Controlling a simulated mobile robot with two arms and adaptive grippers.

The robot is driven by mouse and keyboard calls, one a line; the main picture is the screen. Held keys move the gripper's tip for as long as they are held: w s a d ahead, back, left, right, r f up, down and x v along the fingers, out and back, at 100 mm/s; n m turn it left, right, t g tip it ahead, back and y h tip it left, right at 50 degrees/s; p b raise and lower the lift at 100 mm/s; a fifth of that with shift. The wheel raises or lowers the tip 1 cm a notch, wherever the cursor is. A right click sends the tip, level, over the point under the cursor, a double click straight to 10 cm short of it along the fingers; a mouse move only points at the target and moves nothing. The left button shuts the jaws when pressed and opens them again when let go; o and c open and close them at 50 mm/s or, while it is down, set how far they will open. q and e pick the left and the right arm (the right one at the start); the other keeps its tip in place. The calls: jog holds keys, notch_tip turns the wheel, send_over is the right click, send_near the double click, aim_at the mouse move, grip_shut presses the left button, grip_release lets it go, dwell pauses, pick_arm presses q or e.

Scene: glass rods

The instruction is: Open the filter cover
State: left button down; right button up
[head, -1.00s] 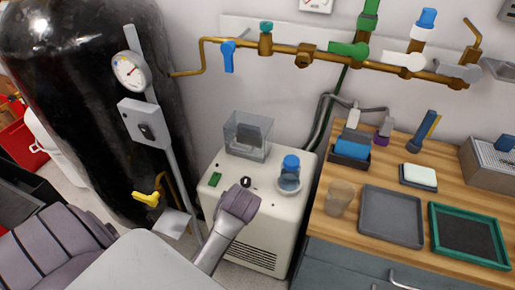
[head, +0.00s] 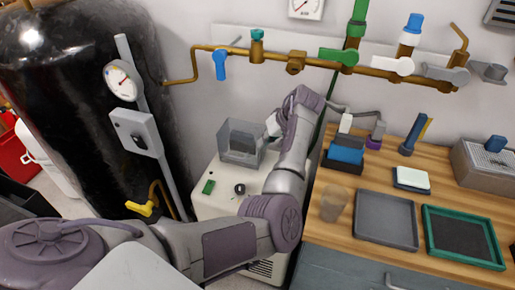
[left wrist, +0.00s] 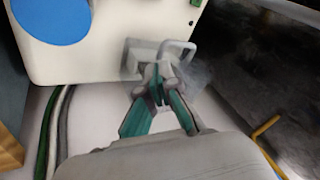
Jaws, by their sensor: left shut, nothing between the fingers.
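A clear box-like cover (head: 240,145) with a grey part inside sits on the back of the white cabinet (head: 215,195). I take it to be the filter cover. It looks closed, though its edges are hard to make out. In the left wrist view a pale grey handle-like loop (left wrist: 178,50) stands at the cabinet's edge, just beyond the fingertips. My left gripper (left wrist: 158,88) is shut and empty, close to this loop; I cannot tell if they touch. In the head view my left arm largely hides the gripper. My right gripper is not in view.
Brass pipes with a blue valve handle (head: 220,64) run along the wall above. A black tank (head: 80,110) stands left, with a gauge (head: 122,82) beside it. The wooden bench (head: 335,228) holds trays at right. A large blue disc (left wrist: 50,18) shows in the wrist view.

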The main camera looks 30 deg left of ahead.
aim_at(246, 158)
pick_arm(q)
jog(key=x, duration=0.9)
jog(key=shift+s, duration=0.1)
jog(key=shift+s+a+r+p, duration=0.1)
jog(key=shift+s+a+p, duration=0.05)
jog(key=shift+p, duration=0.4)
jog(key=s+a+m+t+p, duration=0.2)
jog(key=s+a+m+p, duration=0.2)
jog(key=a+p, duration=0.4)
jog(key=s+a+m+t+h+p, duration=0.1)
jog(key=s+a+m+t+p, duration=0.1)
jog(key=s+a+m+p, duration=0.3)
jog(key=shift+a+t+h+p, duration=0.3)
jog(key=shift+a+p, duration=1.5)
jog(key=shift+a, duration=1)
